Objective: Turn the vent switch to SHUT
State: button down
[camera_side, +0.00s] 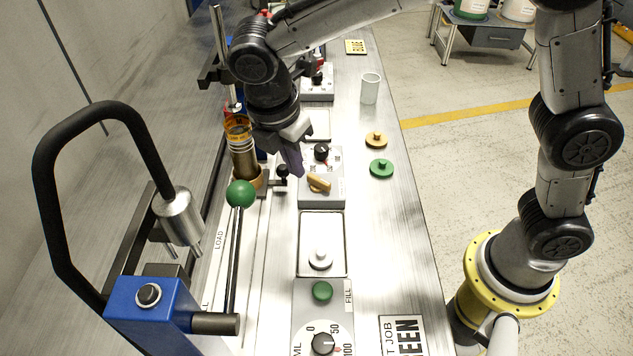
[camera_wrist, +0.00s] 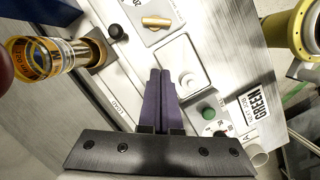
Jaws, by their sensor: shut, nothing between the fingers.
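A tan lever-like knob (camera_side: 318,183) sits on a light panel in mid-bench and lies roughly crosswise. It looks like the vent switch, but its label is too small to read. It also shows at the top of the wrist view (camera_wrist: 156,21). A black round knob (camera_side: 321,152) sits just behind it on the same panel. My gripper (camera_side: 299,173) has purple fingers, which are shut and empty. In the side view their tips appear just above and left of the tan knob; contact cannot be told. In the wrist view the fingertips (camera_wrist: 160,73) stand apart from it.
An amber cylinder (camera_side: 241,150) stands left of my gripper, near a green ball-topped lever (camera_side: 240,194). A shallow tray (camera_side: 322,232) holds a white knob. A green button (camera_side: 322,291) and dial (camera_side: 323,343) are nearer. Colored discs (camera_side: 381,168) and a white cup (camera_side: 370,88) stand right.

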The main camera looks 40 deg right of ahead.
aim_at(319, 183)
jog(key=shift+s+a+f, duration=0.15)
jog(key=shift+s+a, duration=0.05)
jog(key=shift+a, duration=0.1)
jog(key=x, duration=1)
jog(key=shift+d+f, duration=0.15)
jog(key=shift+f, duration=0.05)
jog(key=shift+w+d+r, duration=0.1)
jog(key=shift+d, duration=0.5)
jog(key=shift+w+d+r, duration=0.1)
jog(key=shift+w+d, duration=0.05)
jog(key=shift+d, duration=0.5)
jog(key=shift+w+d, duration=0.1)
jog(key=shift+d, duration=0.5)
